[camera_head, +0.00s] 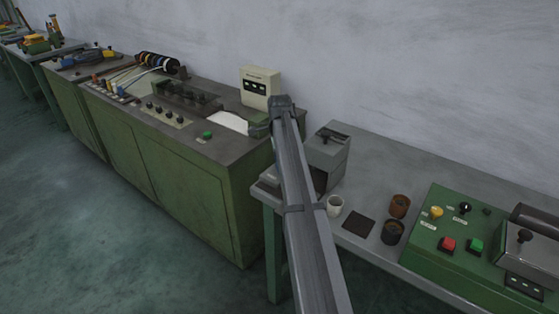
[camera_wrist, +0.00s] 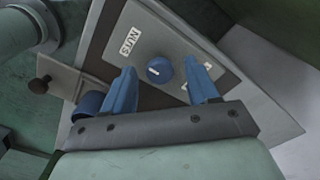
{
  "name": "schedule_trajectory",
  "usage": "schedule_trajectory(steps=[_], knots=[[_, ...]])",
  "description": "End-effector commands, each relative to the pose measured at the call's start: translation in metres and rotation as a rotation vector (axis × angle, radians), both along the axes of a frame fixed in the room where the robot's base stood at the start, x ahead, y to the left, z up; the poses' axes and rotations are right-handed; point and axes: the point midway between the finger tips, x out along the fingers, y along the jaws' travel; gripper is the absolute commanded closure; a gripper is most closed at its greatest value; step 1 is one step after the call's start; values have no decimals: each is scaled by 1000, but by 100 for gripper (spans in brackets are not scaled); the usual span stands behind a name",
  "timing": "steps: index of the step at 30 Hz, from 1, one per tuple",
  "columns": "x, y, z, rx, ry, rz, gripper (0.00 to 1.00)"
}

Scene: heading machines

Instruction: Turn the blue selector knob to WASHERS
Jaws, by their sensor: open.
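The blue selector knob (camera_wrist: 158,70) is round, with a short white mark on its face, on a grey plate (camera_wrist: 166,41) in the wrist view. A label reading NUTS (camera_wrist: 130,42) lies to its upper left. A second label (camera_wrist: 198,76) at its right is mostly covered by a finger, so I cannot read it. My gripper (camera_wrist: 163,76) is open, one blue finger on either side of the knob; contact is not visible. I cannot tell which label the mark favours. In the head view my arm reaches to the green cabinet's right end, and I cannot make out the knob.
A cream box with dark dials (camera_head: 260,86) stands behind the arm's end on the green cabinet (camera_head: 190,190). A grey machine (camera_head: 328,150) is close to its right. A dark knobbed lever (camera_wrist: 40,84) and a pipe (camera_wrist: 38,22) are left in the wrist view.

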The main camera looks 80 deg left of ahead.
Motion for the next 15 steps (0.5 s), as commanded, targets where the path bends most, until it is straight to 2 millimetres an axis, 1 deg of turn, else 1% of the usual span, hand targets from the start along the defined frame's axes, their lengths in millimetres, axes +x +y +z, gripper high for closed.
schedule_trajectory(steps=[6, 8, 15], knots=[[0, 0, 0, 0, 0, 0, 41], [0, 0, 0, 0, 0, 0, 46], [0, 0, 0, 0, 0, 0, 69]])
